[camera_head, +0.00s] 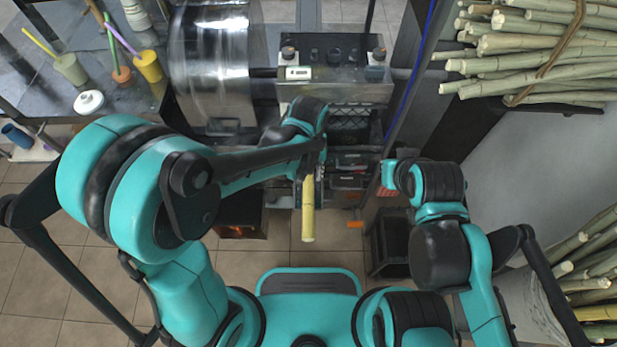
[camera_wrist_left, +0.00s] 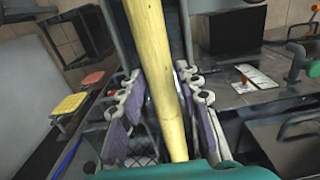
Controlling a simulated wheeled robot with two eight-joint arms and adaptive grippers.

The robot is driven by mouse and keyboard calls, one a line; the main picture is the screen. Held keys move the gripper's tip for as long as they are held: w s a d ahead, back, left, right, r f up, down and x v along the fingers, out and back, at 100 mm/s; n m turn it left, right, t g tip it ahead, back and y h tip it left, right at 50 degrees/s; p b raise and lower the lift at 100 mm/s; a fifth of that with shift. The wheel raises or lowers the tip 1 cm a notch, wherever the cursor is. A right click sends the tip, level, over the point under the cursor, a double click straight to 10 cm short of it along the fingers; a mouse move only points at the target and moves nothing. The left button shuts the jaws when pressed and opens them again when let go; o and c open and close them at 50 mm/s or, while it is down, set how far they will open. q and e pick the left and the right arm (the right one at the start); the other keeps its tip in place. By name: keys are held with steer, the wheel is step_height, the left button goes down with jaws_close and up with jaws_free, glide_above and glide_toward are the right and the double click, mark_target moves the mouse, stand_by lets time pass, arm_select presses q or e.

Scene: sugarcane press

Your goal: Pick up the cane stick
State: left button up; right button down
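The cane stick (camera_head: 308,208) is a pale yellow rod below the press in the head view, with its near end sticking out toward me. My left gripper (camera_head: 312,168) is at its far end, partly hidden by my own arm. In the left wrist view the stick (camera_wrist_left: 155,70) runs lengthwise between the purple-padded fingers of the left gripper (camera_wrist_left: 163,112). The pads lie close against both sides, and the gripper looks shut on it. My right gripper (camera_head: 388,178) is right of the stick and apart from it; its fingers are too hidden to read.
The press with its metal drum (camera_head: 212,65) and control box (camera_head: 330,60) stands behind the stick. Bundled canes (camera_head: 540,45) lie on a rack at upper right, and more canes (camera_head: 595,260) stand at right. A table with cups (camera_head: 148,66) is at left. Tiled floor is open below.

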arm_select(q)
jaws_close()
steer(key=shift+r, duration=0.2)
